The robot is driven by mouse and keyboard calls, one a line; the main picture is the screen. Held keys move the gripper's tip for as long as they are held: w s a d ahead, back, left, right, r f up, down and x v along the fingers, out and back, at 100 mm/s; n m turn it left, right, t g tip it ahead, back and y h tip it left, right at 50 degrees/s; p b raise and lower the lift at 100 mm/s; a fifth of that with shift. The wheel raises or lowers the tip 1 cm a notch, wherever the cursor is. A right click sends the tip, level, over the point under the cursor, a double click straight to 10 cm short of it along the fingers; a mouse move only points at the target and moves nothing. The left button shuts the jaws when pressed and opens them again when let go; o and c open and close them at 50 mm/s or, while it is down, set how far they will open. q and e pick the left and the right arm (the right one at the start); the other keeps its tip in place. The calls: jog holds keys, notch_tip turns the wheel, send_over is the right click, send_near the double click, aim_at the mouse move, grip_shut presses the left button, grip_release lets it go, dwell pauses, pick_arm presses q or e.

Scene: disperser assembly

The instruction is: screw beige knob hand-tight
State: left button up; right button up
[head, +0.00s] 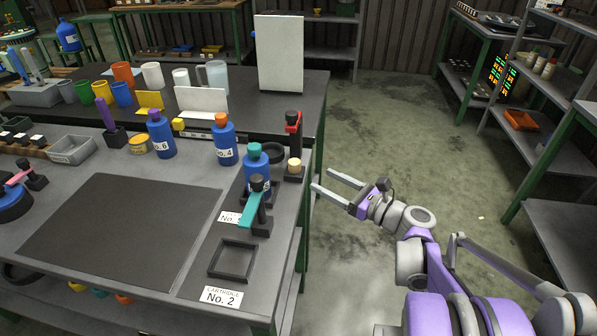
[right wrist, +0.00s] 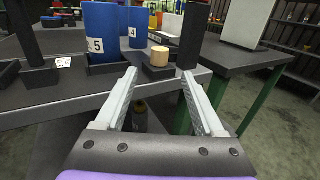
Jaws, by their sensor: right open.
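The beige knob (head: 294,164) is a short round cylinder on a dark base (head: 294,175) at the right edge of the table, beside a black post with a red part (head: 293,123). The knob also shows in the right wrist view (right wrist: 160,56), upright on its block, ahead of the fingertips and roughly centred between them. My right gripper (head: 321,180) is open and empty, just off the table's right edge, with its fingers pointing at the knob and apart from it. How far the knob is screwed in cannot be told. My left gripper is not in view.
A blue No. 5 bottle (right wrist: 102,35) stands left of the knob, and a No. 4 bottle (head: 224,143) is behind it. A teal lever on a black stand (head: 262,225) and an empty square frame (head: 231,260) are nearer.

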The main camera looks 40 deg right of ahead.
aim_at(299, 168)
jog(key=w, duration=0.3)
jog(key=w+a+b, duration=0.1)
jog(key=w, duration=0.5)
jog(key=shift+a+b, duration=0.25)
jog(key=shift+b, duration=0.1)
jog(key=shift+c, duration=0.2)
grip_shut()
